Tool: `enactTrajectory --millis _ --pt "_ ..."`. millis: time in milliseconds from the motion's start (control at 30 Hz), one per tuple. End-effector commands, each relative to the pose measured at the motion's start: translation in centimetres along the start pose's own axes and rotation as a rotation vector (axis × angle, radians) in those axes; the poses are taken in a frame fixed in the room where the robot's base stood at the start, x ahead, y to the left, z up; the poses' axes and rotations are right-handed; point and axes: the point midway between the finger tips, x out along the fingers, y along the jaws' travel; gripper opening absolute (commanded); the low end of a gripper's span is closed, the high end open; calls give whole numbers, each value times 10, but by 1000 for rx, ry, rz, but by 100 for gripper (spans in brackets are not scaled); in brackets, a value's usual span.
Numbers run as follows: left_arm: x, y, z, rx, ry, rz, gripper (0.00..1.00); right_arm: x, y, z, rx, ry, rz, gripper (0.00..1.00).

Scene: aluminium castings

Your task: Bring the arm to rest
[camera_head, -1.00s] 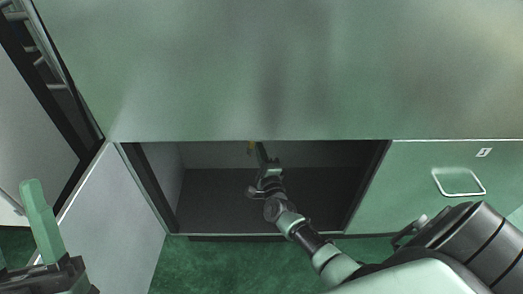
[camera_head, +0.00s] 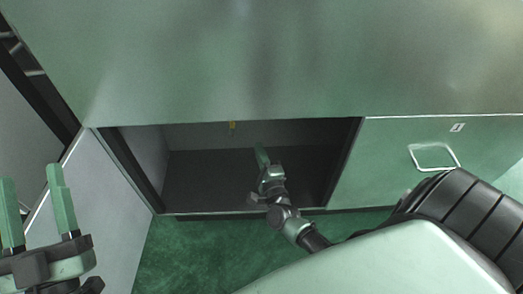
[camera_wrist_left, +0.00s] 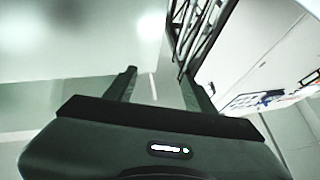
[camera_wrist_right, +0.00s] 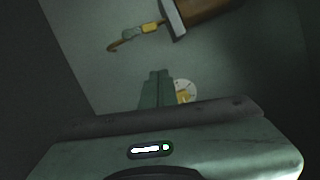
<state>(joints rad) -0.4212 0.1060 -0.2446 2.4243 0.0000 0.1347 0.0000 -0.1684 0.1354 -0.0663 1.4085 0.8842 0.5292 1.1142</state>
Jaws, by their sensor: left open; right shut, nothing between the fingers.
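My right gripper (camera_head: 262,153) reaches into the dark open compartment (camera_head: 215,185) under the counter, its fingers together and empty. In the right wrist view its shut fingertips (camera_wrist_right: 159,74) point at a grey surface, in front of a white round disc (camera_wrist_right: 186,90) that they partly overlap. My left gripper (camera_head: 31,178) is at the lower left of the head view, fingers apart and empty, beside the pale open door panel. Its spread fingers (camera_wrist_left: 156,85) also show in the left wrist view with nothing between them.
A small yellow item (camera_head: 232,127) shows at the compartment's back. The right wrist view shows a hooked item with yellow parts (camera_wrist_right: 137,33) and a brown and metal object (camera_wrist_right: 196,14). The pale door panel (camera_head: 97,205) stands left of the opening; a drawer handle (camera_head: 434,157) is to its right.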

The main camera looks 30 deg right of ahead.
Motion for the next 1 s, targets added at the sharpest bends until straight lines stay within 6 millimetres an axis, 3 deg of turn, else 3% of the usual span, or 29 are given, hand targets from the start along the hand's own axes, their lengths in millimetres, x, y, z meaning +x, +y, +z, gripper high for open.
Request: enactTrajectory --millis 200,767,867,1000 --pt "0 -2 13 3 -69 -3 55 -13 0 0 0 0 0 0" --pt "-1 -2 14 3 -76 -3 55 -13 0 2 -5 -7 4 0" --pt "-4 -4 28 6 -138 -6 55 -16 2 19 -59 -64 43 0" --pt "-21 -10 76 14 -361 -19 55 -35 12 71 -277 -268 171 0"
